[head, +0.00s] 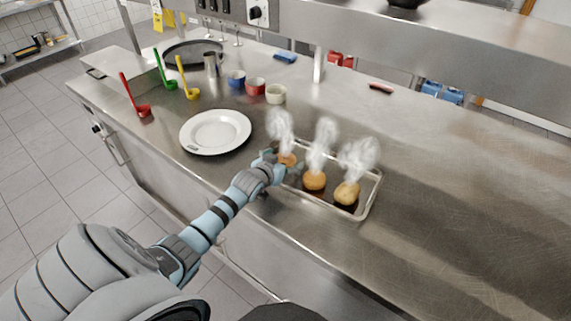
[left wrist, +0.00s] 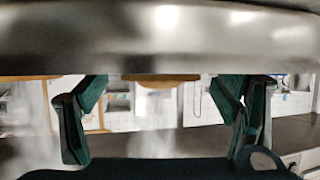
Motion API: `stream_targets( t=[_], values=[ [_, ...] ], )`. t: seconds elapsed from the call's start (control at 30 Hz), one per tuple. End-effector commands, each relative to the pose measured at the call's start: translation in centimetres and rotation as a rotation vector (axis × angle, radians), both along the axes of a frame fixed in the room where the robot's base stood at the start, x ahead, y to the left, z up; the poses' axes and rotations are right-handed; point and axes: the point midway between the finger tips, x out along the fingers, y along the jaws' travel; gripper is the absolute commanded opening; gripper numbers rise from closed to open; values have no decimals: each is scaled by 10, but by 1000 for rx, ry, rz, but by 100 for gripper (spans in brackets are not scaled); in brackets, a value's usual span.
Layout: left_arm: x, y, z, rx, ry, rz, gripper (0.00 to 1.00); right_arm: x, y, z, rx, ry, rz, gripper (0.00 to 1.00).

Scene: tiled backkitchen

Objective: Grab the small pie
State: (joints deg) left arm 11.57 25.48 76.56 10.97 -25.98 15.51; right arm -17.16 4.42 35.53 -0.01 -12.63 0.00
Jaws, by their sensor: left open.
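Several small golden pies sit on a metal tray (head: 369,207), each giving off white steam: the left pie (head: 288,161), the middle pie (head: 314,181) and the right pie (head: 347,194). My left gripper (head: 277,158) is at the tray's left end, right beside the left pie and partly covering it. In the left wrist view, which looks upside down, the open fingers (left wrist: 162,115) stand wide apart. A brown pie edge (left wrist: 160,78) shows between them, partly hidden by a blurred metal band. I cannot tell whether the fingers touch it. My right gripper is out of view.
A white plate (head: 216,132) lies left of the tray. Red, green and yellow ladles (head: 187,88), small bowls (head: 256,86) and a round dark pan (head: 193,50) stand behind it. A steel shelf (head: 430,45) overhangs the back. The counter's right side is clear.

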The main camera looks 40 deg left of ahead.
Motion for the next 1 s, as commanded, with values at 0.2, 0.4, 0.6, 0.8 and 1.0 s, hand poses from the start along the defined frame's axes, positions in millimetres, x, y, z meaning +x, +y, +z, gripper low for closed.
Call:
stream_targets(
  t=[0.2, 0.4, 0.6, 0.8, 1.0],
  values=[
    [0, 0, 1, 0, 0, 0, 63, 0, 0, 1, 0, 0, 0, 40],
    [0, 0, 1, 0, 0, 0, 52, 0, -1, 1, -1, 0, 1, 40],
    [-1, 0, 1, 0, 0, 0, 52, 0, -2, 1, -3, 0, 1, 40],
    [0, 0, 15, 0, -1, 0, 52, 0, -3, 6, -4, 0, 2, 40],
    [0, 0, 76, 4, -5, -2, 52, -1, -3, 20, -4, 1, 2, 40]
  ],
)
